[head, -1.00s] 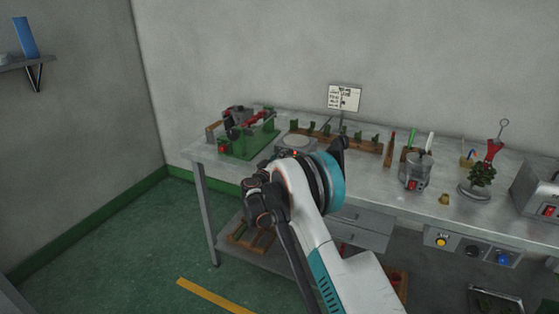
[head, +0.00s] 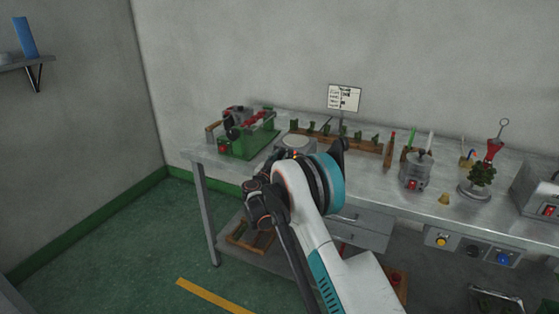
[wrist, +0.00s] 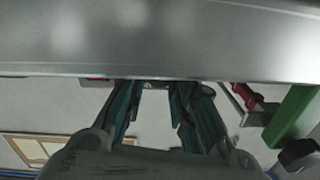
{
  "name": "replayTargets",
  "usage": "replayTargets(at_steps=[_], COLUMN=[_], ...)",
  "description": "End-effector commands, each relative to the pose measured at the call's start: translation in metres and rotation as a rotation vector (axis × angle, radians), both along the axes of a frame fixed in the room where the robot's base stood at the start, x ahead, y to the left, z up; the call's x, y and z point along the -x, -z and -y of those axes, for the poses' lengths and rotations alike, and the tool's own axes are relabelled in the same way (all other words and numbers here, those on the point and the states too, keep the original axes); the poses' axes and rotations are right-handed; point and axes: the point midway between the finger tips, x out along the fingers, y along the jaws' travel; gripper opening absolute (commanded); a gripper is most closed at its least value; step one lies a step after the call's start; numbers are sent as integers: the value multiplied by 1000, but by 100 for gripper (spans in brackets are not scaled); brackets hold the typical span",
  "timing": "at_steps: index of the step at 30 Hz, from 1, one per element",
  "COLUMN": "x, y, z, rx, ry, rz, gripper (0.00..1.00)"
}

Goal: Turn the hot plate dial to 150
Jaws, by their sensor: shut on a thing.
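The hot plate (head: 296,142) stands on the bench, with its pale round top showing behind my arm in the head view. Its front and dial are hidden there by my wrist. In the wrist view my gripper (wrist: 154,88) has its two teal fingers close together, with a narrow gap between their tips. A small, partly hidden piece shows between the tips, at the lower edge of a broad grey metal surface (wrist: 160,40). It appears to be the dial. Its marking and setting cannot be read.
A green machine (head: 250,140) stands left of the hot plate. A wooden rack (head: 350,142) lies behind and right of it. A metal pot (head: 416,170) and a small brass piece (head: 444,199) stand further right. The floor at left is clear.

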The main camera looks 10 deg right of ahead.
Motion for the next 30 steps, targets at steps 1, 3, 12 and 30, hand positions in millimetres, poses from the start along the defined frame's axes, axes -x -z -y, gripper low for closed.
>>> replayTargets(at_steps=[1, 3, 12, 30], x=[1, 1, 1, 0], y=[2, 2, 2, 1], z=[0, 0, 0, 0], rx=[-12, -24, -40, -36], ry=[2, 2, 2, 0], rz=[7, 15, 25, 25], gripper=[0, 0, 0, 45])
